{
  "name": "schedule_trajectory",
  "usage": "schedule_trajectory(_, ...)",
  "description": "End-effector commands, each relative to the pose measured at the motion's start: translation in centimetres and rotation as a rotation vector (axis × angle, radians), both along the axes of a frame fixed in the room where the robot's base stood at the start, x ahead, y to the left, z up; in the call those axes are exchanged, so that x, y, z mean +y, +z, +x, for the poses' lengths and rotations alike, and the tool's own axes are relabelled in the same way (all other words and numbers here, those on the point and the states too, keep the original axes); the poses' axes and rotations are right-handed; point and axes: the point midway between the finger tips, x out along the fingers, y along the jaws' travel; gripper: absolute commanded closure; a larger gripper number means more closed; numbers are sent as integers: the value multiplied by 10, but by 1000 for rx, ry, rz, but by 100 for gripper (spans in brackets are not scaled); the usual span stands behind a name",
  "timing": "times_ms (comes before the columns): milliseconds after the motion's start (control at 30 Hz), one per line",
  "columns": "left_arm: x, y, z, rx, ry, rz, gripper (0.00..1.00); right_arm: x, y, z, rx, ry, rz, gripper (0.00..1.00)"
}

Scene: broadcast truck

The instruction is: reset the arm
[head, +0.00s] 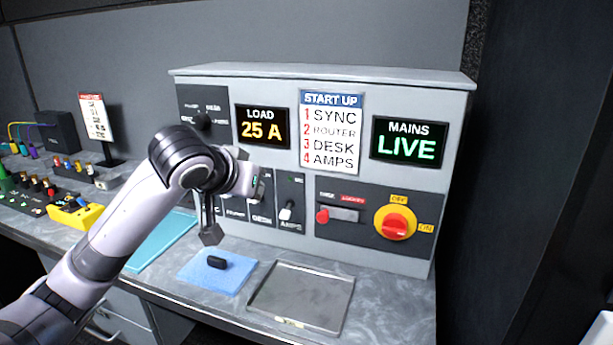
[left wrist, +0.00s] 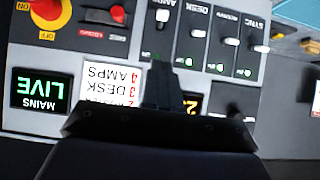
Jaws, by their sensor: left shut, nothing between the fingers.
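My left arm comes in from the left in the head view. Its gripper (head: 210,232) points down, shut and empty, in front of the power panel (head: 365,180) and above the blue mat (head: 238,278). A small black object (head: 217,262) lies on that mat below the fingertips, apart from them. In the left wrist view the shut fingers (left wrist: 160,88) stand in front of the panel, which shows upside down. My right gripper is not in view.
The panel carries a LOAD display reading 25 A (head: 262,128), a MAINS display reading LIVE (head: 408,141), switches and a red rotary knob (head: 395,223). A metal tray (head: 300,297) lies on the counter. Connectors and a yellow block (head: 75,214) stand at left.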

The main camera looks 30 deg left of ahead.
Motion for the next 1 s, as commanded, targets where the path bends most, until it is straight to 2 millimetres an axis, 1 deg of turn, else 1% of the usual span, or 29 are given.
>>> schedule_trajectory(167, 0, -1, 0, 1, -1, -1, 100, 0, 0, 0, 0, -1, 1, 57)
schedule_trajectory(267, -5, -11, -1, 18, -13, 2, 100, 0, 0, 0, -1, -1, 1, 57)
schedule_trajectory(367, -17, -39, -4, 62, -49, 10, 100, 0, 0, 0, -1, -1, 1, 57)
schedule_trajectory(467, -37, -82, -14, 130, -107, 22, 100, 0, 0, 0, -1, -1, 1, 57)
schedule_trajectory(500, -45, -101, -20, 158, -130, 27, 100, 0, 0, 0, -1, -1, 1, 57)
schedule_trajectory(567, -57, -127, -32, 199, -165, 32, 100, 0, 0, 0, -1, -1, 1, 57)
schedule_trajectory(600, -65, -144, -40, 226, -187, 34, 100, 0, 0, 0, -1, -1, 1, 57)
schedule_trajectory(667, -77, -167, -54, 264, -216, 36, 100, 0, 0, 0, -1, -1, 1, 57)
schedule_trajectory(700, -84, -182, -65, 291, -235, 35, 100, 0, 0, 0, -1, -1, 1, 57)
schedule_trajectory(767, -94, -202, -81, 329, -261, 34, 100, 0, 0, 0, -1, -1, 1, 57)
schedule_trajectory(800, -101, -215, -93, 354, -278, 32, 100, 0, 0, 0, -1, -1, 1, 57)
schedule_trajectory(867, -111, -233, -112, 392, -299, 30, 100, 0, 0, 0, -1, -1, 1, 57)
schedule_trajectory(900, -117, -243, -124, 417, -313, 28, 100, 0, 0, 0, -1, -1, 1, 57)
schedule_trajectory(1000, -130, -265, -157, 477, -339, 20, 100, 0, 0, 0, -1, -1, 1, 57)
